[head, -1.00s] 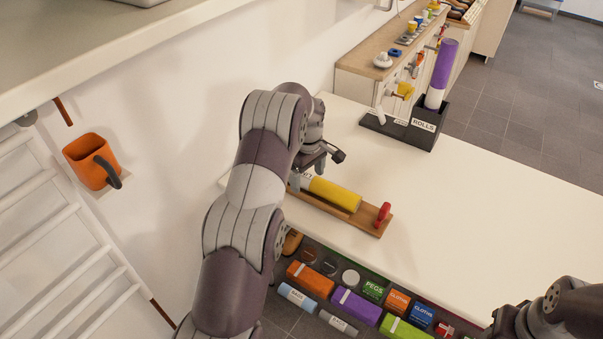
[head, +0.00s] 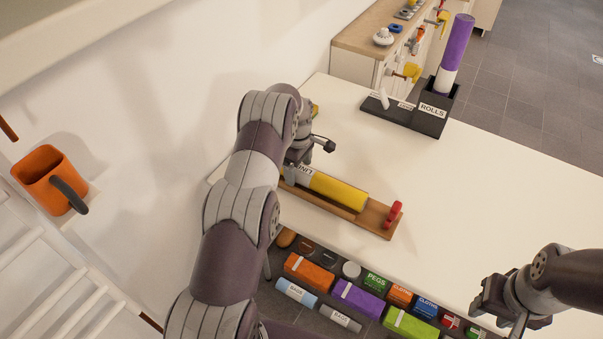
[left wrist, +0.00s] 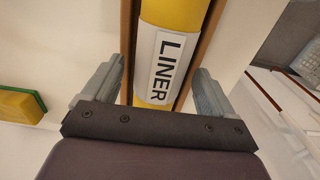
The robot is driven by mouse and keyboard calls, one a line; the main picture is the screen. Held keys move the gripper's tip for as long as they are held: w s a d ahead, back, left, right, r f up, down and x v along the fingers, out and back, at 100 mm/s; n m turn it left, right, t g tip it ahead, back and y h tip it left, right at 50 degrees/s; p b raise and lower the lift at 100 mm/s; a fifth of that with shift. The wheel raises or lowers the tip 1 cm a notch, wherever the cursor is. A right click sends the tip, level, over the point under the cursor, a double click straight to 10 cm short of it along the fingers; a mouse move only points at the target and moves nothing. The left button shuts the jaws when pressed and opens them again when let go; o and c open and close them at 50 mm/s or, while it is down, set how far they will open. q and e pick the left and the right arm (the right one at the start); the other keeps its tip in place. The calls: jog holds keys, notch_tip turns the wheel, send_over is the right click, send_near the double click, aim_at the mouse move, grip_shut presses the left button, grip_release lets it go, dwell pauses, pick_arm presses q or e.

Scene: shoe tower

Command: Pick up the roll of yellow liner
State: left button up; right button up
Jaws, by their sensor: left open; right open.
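The roll of yellow liner (head: 338,189) lies in a shallow wooden tray (head: 377,229) on the white table. Its white LINER label (left wrist: 166,66) shows in the left wrist view. My left gripper (head: 300,172) is over the label end of the roll; in the left wrist view its open fingers (left wrist: 157,88) are apart, one on each side of the roll, not closed on it. I cannot tell how far they are above the tray. My right gripper (head: 500,309) is low at the right, by the table's front edge, with nothing seen in it.
A red clamp-like part (head: 393,214) stands at the tray's right end. A black ROLLS holder (head: 434,108) with a purple roll (head: 455,50) stands at the back. Below the front edge is a drawer of labelled boxes (head: 357,299). The table's right side is clear.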

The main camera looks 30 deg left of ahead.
pick_arm(q)
jog(key=shift+s+d+f, duration=0.1)
jog(key=shift+s+f, duration=0.05)
jog(key=shift+f, duration=0.15)
jog(key=c, duration=1.4)
jog(key=shift+w, duration=0.2)
